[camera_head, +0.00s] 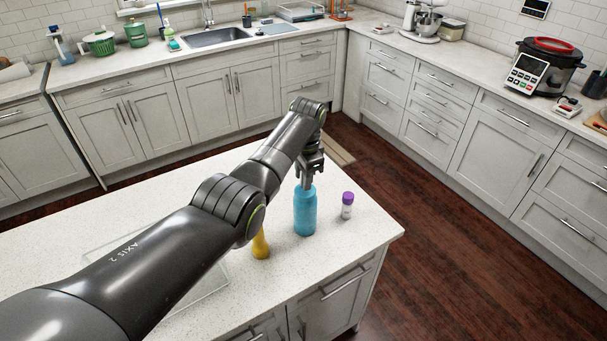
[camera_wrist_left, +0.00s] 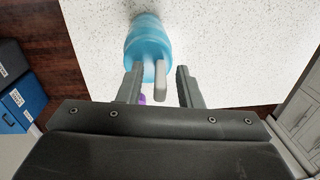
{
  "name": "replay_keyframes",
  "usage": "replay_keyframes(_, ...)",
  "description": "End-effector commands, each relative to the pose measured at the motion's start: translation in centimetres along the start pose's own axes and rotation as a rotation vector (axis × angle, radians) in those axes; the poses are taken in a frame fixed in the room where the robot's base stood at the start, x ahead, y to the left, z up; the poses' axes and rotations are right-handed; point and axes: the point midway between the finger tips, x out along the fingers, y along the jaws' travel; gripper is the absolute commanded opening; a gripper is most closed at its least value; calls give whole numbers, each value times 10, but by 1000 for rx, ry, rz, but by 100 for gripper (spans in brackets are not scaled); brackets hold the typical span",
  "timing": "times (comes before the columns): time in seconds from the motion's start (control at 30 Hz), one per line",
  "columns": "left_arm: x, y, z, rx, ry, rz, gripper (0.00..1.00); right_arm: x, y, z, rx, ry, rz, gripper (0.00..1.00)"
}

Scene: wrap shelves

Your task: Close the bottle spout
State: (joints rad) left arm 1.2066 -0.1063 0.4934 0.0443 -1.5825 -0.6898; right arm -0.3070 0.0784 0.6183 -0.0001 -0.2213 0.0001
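The blue bottle (camera_head: 305,211) stands upright on the white island counter. In the left wrist view its blue body (camera_wrist_left: 147,38) shows at the top, with a pale grey spout piece (camera_wrist_left: 161,76) at its top end, partly raised from the bottle. My left gripper (camera_head: 304,184) points down right over the bottle's top. Its two fingers (camera_wrist_left: 160,88) are apart, with the spout piece between them and no clear grip on it. The spout is hidden behind the gripper in the head view. My right gripper is not in view.
A small white bottle with a purple cap (camera_head: 347,205) stands just right of the blue bottle. A yellow bottle (camera_head: 261,245) stands to its left, partly behind my arm. A clear tray (camera_head: 205,290) lies under my arm. The counter's right edge is close by.

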Motion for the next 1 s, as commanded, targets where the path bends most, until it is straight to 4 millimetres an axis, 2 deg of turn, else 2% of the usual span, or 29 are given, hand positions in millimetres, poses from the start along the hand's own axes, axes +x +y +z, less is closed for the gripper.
replay_keyframes(0.27, 1, 0, 0, 0, 0, 0, 31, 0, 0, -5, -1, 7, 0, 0)
replay_keyframes(0.5, 0, 0, 0, 0, 0, 0, 0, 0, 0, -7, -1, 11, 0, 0)
replay_keyframes(0.73, 0, 0, 0, 1, -1, -9, 0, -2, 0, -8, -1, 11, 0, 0)
replay_keyframes(1.0, 0, 6, 0, 2, 1, -125, 0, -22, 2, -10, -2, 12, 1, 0)
